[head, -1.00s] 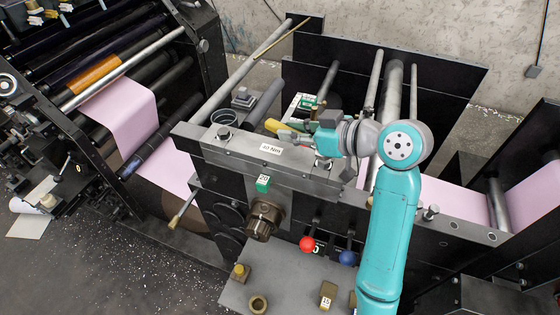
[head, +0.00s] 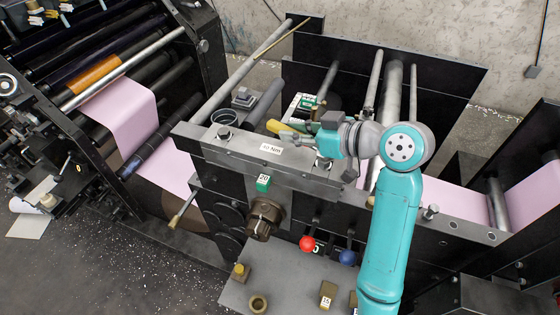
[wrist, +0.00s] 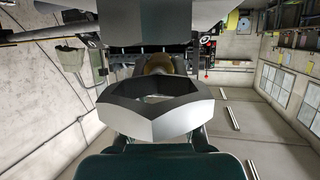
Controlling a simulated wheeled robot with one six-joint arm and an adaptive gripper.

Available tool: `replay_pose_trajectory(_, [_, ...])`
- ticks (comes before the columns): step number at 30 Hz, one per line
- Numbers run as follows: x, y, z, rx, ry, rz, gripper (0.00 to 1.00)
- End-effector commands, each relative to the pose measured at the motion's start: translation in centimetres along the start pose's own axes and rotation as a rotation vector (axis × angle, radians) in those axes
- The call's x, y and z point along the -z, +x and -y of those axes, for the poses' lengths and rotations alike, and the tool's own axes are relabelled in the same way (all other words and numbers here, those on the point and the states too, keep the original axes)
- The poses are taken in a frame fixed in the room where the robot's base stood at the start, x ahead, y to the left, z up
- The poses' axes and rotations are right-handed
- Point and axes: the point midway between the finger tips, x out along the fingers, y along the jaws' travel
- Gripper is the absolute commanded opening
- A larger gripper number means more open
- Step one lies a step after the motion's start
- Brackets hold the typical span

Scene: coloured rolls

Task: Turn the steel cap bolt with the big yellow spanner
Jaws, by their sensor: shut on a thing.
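The yellow spanner (head: 279,128) shows in the head view as a short yellow piece at the left end of my gripper (head: 297,136). My gripper is shut on it, above the grey steel block (head: 245,152) with a "40 Nm" label. The spanner's far part is hidden by my gripper and wrist. Another bolt (head: 323,163) is partly hidden below my wrist; I cannot tell which is the cap bolt. In the wrist view a grey faceted ring (wrist: 180,119) fills the middle; whether it is the spanner's end is unclear.
A green block (head: 263,184) marked 20 and a dark round knob (head: 264,218) are on the machine's front. Red (head: 307,243) and blue (head: 347,257) lever balls are below. A grey shelf (head: 285,285) holds several brass-coloured pieces. Rollers and dark plates stand behind.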

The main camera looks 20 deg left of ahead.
Motion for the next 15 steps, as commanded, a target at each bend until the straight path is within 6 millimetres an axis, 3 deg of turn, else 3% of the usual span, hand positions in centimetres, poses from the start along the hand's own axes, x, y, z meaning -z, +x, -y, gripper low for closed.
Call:
replay_pose_trajectory(1, [-1.29,0.33,-0.18,0.003,0.016,0.02,0.0])
replay_pose_trajectory(15, [-0.89,0.21,-0.25,0.0,0.012,0.018,0.0])
